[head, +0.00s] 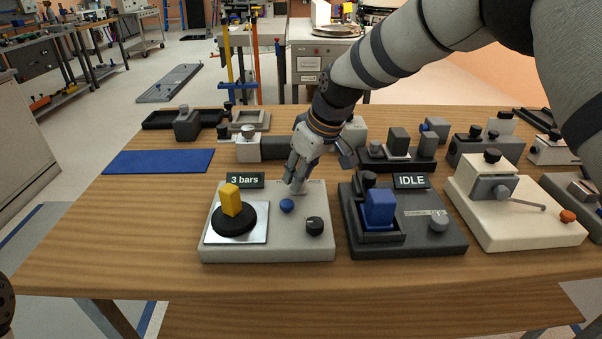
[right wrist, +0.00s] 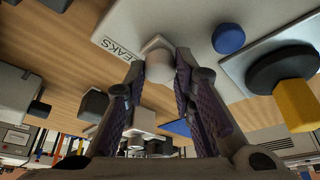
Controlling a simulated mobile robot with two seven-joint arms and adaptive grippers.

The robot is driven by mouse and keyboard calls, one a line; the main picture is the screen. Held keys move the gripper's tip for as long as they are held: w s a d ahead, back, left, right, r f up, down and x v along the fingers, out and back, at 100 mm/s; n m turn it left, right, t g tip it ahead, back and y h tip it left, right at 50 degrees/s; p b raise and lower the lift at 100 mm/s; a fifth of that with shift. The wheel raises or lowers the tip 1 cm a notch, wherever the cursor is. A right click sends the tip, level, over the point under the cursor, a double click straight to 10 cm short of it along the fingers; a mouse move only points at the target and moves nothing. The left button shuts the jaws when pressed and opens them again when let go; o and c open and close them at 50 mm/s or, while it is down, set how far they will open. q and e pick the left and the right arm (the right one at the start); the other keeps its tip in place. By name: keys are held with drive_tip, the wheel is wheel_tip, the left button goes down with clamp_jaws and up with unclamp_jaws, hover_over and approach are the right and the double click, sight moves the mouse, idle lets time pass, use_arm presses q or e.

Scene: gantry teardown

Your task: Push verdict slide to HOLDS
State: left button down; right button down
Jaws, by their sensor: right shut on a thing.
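The verdict slide is a small pale knob at the back edge of the light grey tester box (head: 262,247). In the right wrist view the slide knob (right wrist: 158,60) sits between my fingertips, near the printed LEAKS label (right wrist: 116,48). My right gripper (head: 294,185) reaches down from behind and is shut on the knob. It hides most of the lettering around the slide, and the HOLDS word cannot be read clearly. My left gripper is out of view.
A dark box with an IDLE display (head: 410,181) and a blue block (head: 379,209) stands just right of the tester. A cream fixture (head: 530,222) is farther right. Several small fixtures line the back. A blue mat (head: 158,161) lies at left; the wooden table's left front is clear.

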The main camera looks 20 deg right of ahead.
sight(280, 188)
drive_tip(key=a, duration=0.2)
drive_tip(key=shift+w+a, duration=0.35)
drive_tip(key=shift+w, duration=0.05)
drive_tip(key=c, duration=1.3)
unclamp_jaws()
drive_tip(key=shift+a, duration=0.1)
drive_tip(key=shift+c, duration=0.2)
drive_tip(key=v, duration=1.2)
